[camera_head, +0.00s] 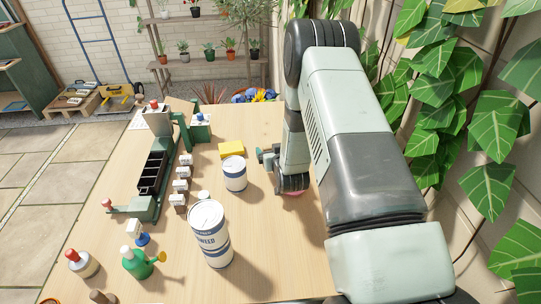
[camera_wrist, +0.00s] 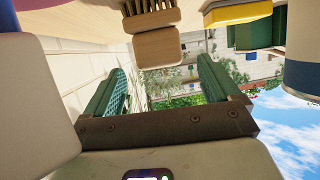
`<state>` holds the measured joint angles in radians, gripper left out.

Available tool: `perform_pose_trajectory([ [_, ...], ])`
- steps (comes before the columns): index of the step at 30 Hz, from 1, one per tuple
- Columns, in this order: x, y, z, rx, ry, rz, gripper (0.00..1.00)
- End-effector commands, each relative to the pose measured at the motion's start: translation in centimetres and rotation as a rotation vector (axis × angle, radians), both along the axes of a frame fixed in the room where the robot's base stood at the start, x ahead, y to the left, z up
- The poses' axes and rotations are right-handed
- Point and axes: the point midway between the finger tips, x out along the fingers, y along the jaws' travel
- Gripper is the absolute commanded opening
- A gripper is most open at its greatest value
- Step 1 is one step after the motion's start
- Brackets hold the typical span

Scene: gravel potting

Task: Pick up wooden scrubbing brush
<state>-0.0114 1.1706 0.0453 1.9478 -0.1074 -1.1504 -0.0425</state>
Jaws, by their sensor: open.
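The wooden scrubbing brush (camera_wrist: 156,48) shows at the top centre of the wrist view, a pale wooden block with dark bristles beside it. It lies ahead of my gripper, in line with the space between the fingers and apart from them. My gripper (camera_wrist: 161,75) is open and empty, with a green ribbed finger on each side. In the head view my gripper (camera_head: 266,156) is low over the table, right of the yellow sponge. I cannot make out the brush in the head view; my arm hides part of that area.
The yellow sponge (camera_head: 231,149) and a white can (camera_head: 234,174) stand left of my gripper. A larger white can (camera_head: 209,234) is nearer. A pink thing (camera_head: 293,193) shows below my wrist. A green rack (camera_head: 153,172), small bottles and a spray bottle (camera_head: 137,262) occupy the table's left.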

Motion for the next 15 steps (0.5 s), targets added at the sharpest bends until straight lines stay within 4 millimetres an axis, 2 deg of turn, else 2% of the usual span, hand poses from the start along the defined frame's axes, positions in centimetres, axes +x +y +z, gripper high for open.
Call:
perform_pose_trajectory([
  [5,1.3,0.2,-0.5,0.0,0.0,0.0,0.89],
  [12,4.5,0.7,-1.6,0.001,-0.001,0.0,0.89],
  [15,5.2,0.8,-1.9,0.001,-0.001,0.0,0.89],
])
